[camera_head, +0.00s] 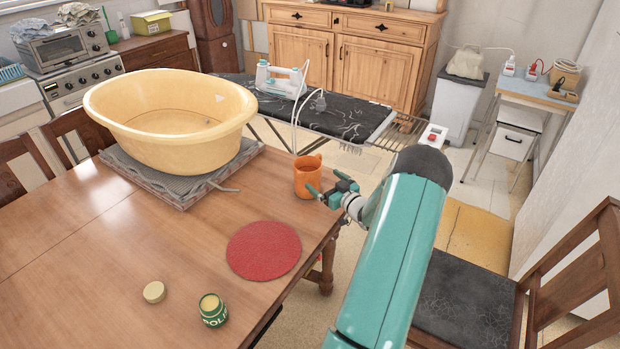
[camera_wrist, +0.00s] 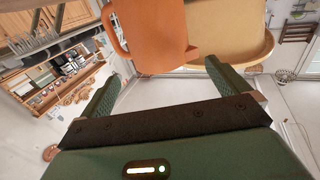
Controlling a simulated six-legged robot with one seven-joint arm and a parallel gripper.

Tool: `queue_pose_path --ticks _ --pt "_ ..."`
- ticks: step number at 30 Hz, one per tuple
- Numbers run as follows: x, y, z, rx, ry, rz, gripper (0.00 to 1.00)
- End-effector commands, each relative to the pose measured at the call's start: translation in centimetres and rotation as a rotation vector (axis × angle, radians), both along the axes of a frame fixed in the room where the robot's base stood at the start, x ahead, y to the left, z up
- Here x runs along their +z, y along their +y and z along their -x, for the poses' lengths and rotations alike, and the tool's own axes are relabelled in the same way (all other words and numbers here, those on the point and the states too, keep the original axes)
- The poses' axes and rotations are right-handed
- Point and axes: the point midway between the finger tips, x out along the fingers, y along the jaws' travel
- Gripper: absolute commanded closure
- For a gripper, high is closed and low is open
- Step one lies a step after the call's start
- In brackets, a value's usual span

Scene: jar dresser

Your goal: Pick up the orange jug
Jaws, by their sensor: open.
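The orange jug (camera_head: 307,178) stands upright on the wooden table near its far right edge, with its handle toward the upper right in the head view. In the wrist view the orange jug (camera_wrist: 155,38) fills the top middle, its handle at left. My gripper (camera_head: 326,189) is beside the jug on its right, with its fingers pointing toward it. In the wrist view my gripper (camera_wrist: 158,82) has its two green fingers spread wide. The jug is just beyond the fingertips, and I cannot tell whether any part lies between them.
A large yellow tub (camera_head: 170,120) on a grey folded mat stands left of the jug. A red round mat (camera_head: 264,250), a green jar (camera_head: 212,310) and a lid (camera_head: 154,292) lie nearer on the table (camera_head: 100,260). An ironing board (camera_head: 340,118) stands behind; a chair (camera_head: 470,300) is at right.

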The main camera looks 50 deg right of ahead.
Motion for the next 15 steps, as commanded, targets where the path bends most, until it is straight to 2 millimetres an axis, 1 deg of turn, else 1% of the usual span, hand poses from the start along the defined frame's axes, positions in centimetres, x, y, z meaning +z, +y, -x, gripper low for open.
queue_pose_path --ticks 1,3,10,15 --pt "0.0 -0.2 -1.0 0.002 -0.001 0.0 0.0" --pt "0.0 -0.5 -2.0 0.001 0.0 0.0 0.0" --pt "0.0 -0.9 -3.7 0.0 0.0 -0.001 0.0" --pt "0.1 -1.6 -6.3 0.0 -0.001 -0.001 0.0"
